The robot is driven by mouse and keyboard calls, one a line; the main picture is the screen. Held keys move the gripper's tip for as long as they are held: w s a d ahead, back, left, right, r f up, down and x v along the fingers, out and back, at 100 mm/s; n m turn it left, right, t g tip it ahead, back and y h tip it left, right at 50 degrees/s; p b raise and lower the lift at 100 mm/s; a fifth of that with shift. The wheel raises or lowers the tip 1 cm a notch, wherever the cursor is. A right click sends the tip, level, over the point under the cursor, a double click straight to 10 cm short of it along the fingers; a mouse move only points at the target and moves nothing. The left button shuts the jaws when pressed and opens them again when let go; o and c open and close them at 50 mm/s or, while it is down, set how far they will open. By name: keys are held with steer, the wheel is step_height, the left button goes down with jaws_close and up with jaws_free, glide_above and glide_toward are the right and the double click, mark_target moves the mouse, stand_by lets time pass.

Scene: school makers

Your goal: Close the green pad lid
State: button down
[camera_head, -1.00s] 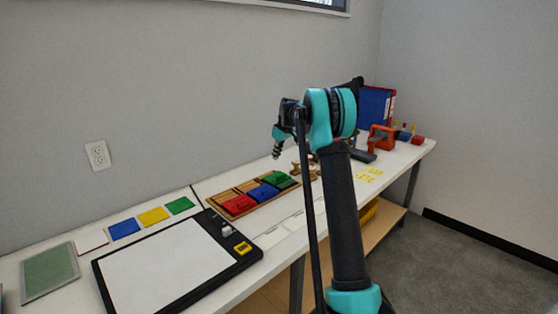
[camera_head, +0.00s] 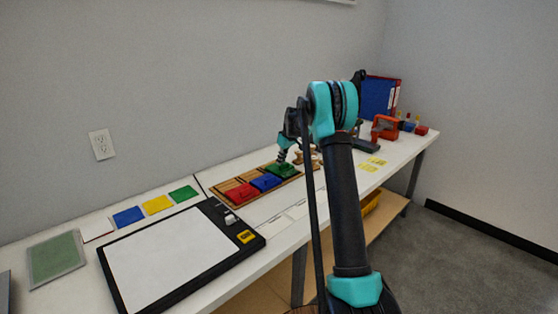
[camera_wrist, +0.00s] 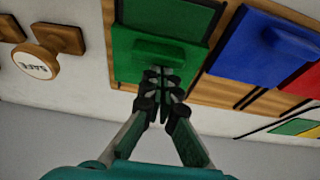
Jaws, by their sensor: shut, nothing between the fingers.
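The green pad (camera_head: 285,168) is at the right end of a wooden tray on the table. In the wrist view its bright green lid (camera_wrist: 125,62) has a raised bar across it, and a darker green panel (camera_wrist: 168,15) shows beside it, uncovered. My gripper (camera_head: 283,157) points down at the green pad from above. In the wrist view my gripper (camera_wrist: 160,80) is shut and empty, its fingertips overlapping the lid just on the wall side of the bar. I cannot tell whether they touch it.
A blue pad (camera_head: 265,182) and a red pad (camera_head: 243,193) sit left of the green one in the wooden tray (camera_head: 222,187). Wooden stamps (camera_wrist: 38,58) stand close by on the other side. A black-framed white board (camera_head: 170,257) lies at the front left. The wall (camera_head: 200,100) runs behind.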

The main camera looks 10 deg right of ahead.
steer(key=s+d, duration=0.1)
steer(key=s, duration=0.1)
steer(key=s+d, duration=0.2)
steer(key=shift+s+d, duration=0.2)
steer(key=shift+s, duration=0.1)
steer(key=shift+s+d+f, duration=0.1)
steer(key=shift+s, duration=0.05)
